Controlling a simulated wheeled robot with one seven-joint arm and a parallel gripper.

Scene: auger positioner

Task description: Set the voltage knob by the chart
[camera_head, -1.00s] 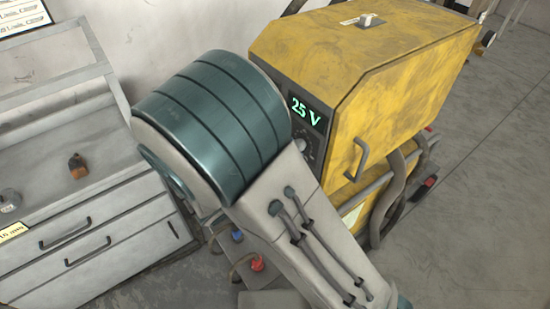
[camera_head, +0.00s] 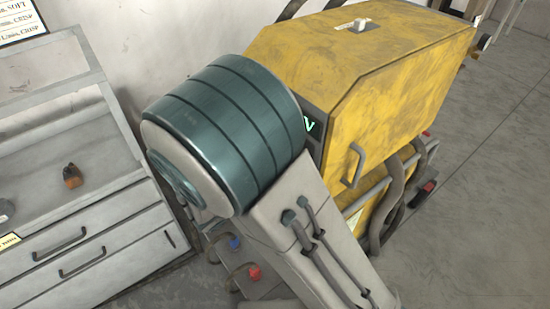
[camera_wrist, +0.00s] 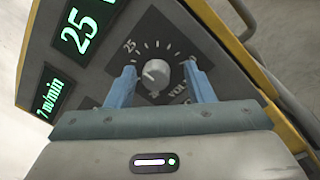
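The yellow machine (camera_head: 385,85) stands behind my arm in the head view. In the wrist view, the pale round voltage knob (camera_wrist: 156,73) sits on the dark panel within a ring of tick marks. My gripper (camera_wrist: 160,68) is open, with one blue finger on each side of the knob and visible gaps between. I cannot tell how deep the fingertips reach. The voltage display (camera_wrist: 82,28) reads 25, and a second display (camera_wrist: 50,92) reads 7 m/min. In the head view my arm hides the knob and most of the voltage display. The chart (camera_head: 18,20) is partly cut off at top left.
A grey drawer cabinet (camera_head: 85,215) stands at left, with a small orange-brown object (camera_head: 72,176) on top. Hoses (camera_head: 385,215) hang at the machine's lower front. A handle (camera_head: 354,165) juts from its side. Open floor (camera_head: 460,210) lies to the right.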

